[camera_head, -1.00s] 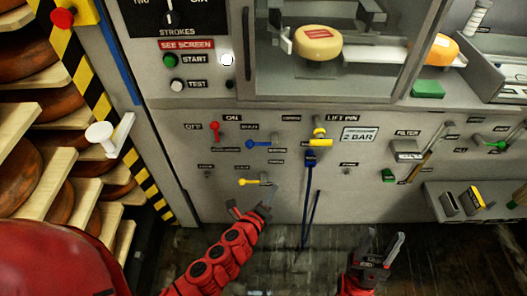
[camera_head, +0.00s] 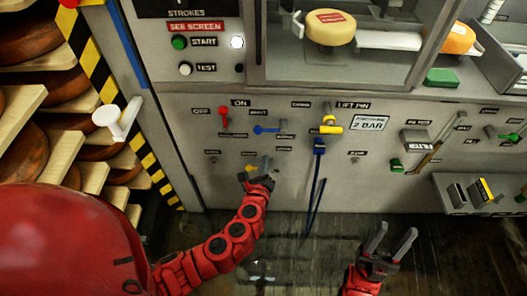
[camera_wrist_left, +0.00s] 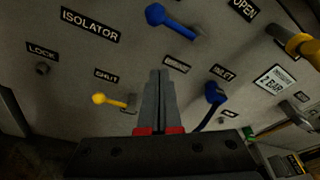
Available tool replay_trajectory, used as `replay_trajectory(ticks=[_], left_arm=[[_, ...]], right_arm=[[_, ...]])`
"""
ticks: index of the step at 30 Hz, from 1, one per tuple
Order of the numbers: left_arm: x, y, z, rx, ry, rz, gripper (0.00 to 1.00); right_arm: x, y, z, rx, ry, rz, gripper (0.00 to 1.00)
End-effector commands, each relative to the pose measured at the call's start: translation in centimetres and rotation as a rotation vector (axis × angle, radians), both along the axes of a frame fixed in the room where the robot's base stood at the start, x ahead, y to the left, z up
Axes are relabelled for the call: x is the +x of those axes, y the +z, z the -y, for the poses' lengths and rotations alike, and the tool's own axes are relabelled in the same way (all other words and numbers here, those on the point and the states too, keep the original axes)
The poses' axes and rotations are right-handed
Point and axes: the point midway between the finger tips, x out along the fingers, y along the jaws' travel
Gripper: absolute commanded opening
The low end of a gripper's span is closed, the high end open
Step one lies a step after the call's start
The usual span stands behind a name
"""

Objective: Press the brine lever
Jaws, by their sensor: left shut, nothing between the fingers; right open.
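On the grey panel in the head view are a red lever (camera_head: 224,117), a blue lever (camera_head: 264,130) and a yellow-tipped lever (camera_head: 250,168). I cannot read a "brine" label on any of them. My left gripper (camera_head: 267,162) is shut and empty at the panel, partly covering the yellow-tipped lever. In the left wrist view, the shut fingers (camera_wrist_left: 158,80) point at the panel. The yellow-tipped lever (camera_wrist_left: 110,100) is left of them and the blue lever (camera_wrist_left: 168,18) is above; no contact is visible. My right gripper (camera_head: 394,240) is open and empty, low in front of the panel.
A glazed chamber with a cheese wheel (camera_head: 331,27) is above. Cheese shelves (camera_head: 60,150) and a white handle (camera_head: 117,122) stand at left.

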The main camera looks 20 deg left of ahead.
Motion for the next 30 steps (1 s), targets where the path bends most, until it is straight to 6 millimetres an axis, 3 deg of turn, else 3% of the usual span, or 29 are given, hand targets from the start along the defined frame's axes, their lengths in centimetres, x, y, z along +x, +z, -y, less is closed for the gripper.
replay_trajectory(ticks=[16, 21, 30], left_arm=[[8.8, -1.7, -1.4, -0.003, 0.004, -0.002, 0.0], [8.0, 0.8, -2.5, 0.0, -0.001, 0.001, 0.0], [7.6, 1.7, -3.2, -0.002, -0.002, -0.001, 0.0]], right_arm=[[0.0, 0.6, 0.0, 0.0, 0.0, 0.0, 0.5], [0.0, 2.4, 0.0, 0.0, 0.0, 0.0, 0.5], [0.0, 3.0, 0.0, 0.0, 0.0, 0.0, 0.5]])
